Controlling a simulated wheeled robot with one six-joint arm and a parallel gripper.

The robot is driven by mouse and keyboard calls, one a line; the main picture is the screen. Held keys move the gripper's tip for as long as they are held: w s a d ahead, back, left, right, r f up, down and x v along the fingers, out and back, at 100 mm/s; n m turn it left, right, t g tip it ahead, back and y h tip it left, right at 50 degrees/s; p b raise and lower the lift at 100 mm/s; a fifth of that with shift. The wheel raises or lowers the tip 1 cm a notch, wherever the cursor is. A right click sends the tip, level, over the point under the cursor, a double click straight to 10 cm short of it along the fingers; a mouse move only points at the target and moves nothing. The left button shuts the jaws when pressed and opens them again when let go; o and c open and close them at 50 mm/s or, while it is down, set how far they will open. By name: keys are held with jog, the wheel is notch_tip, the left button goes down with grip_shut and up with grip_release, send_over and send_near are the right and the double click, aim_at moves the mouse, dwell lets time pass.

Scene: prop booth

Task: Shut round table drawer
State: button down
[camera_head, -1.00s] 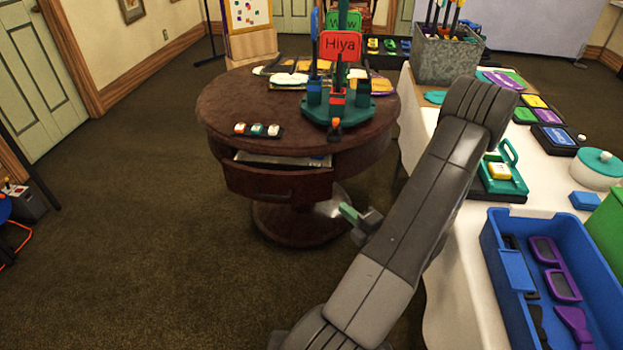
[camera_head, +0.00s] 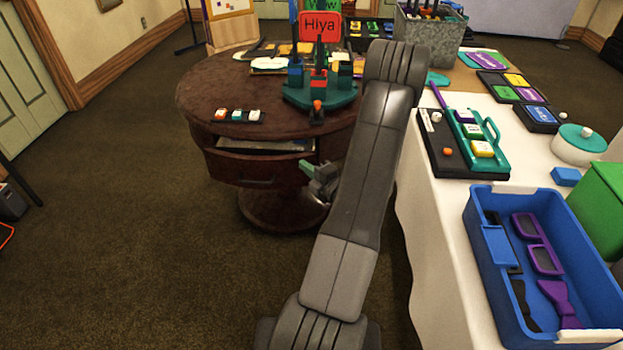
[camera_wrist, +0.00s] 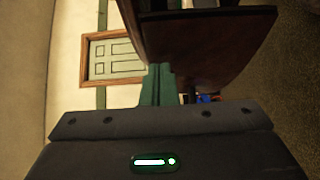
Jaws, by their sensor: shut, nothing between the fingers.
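The round table (camera_head: 205,88) is dark brown wood and stands left of the white-clothed table. Its drawer (camera_head: 230,170) is pulled out at the front, with pale contents showing in the gap above the drawer front and a dark handle (camera_head: 263,182) on it. My gripper (camera_head: 308,170) is shut and empty, with green fingers beside the right end of the drawer front. In the wrist view the shut fingers (camera_wrist: 158,85) point at the drawer's brown wood (camera_wrist: 205,50), close to its edge. I cannot tell whether they touch it.
The white-clothed table (camera_head: 435,220) stands close on the right, holding a blue bin (camera_head: 480,245) and several games. A sign stand (camera_head: 320,95) and a small button strip (camera_head: 237,116) are on the round table. Carpet at front left is clear.

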jog(key=shift+w, duration=0.65)
jog(key=w+p, duration=0.1)
jog(key=w, duration=0.5)
jog(key=shift+w+d, duration=0.1)
jog(key=shift+w, duration=0.3)
